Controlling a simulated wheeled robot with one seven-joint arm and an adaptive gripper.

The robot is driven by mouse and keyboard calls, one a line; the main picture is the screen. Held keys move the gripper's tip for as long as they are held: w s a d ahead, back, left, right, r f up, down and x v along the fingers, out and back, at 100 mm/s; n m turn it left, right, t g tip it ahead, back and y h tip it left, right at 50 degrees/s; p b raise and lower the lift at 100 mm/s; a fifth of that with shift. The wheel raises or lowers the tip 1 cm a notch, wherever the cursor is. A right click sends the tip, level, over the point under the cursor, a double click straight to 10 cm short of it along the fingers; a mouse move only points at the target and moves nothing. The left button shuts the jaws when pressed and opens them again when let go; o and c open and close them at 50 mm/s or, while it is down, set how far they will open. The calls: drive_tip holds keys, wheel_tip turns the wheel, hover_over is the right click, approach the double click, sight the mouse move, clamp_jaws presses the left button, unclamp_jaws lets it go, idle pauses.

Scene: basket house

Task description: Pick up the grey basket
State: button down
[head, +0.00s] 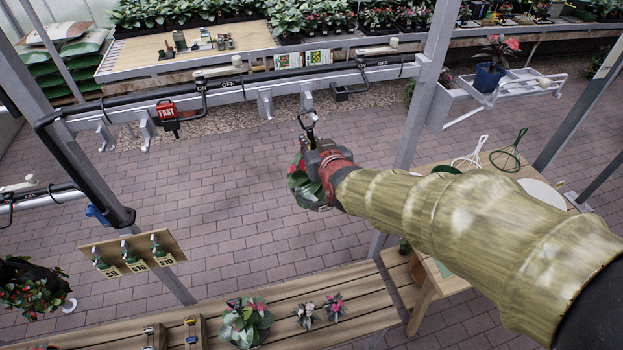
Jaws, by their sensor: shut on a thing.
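My gripper (311,141) is in the middle of the head view, at the end of my sleeved arm, above the brick floor. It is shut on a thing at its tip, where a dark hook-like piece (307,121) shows. A leafy plant with red flowers (299,181) shows just below and behind the gripper, apparently part of the held basket. The basket's body is mostly hidden by the gripper, and its grey colour cannot be made out clearly. Another dark hanging basket (30,272) with red flowers is at the lower left.
A rail (235,90) with hooks and ON/OFF handles crosses behind the gripper. A grey post (415,100) stands to its right. A slatted wooden bench (365,295) with small plants is below. A wooden table (510,170) is at right. The brick floor at left is clear.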

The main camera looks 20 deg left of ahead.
drive_tip(key=shift+r, duration=0.25)
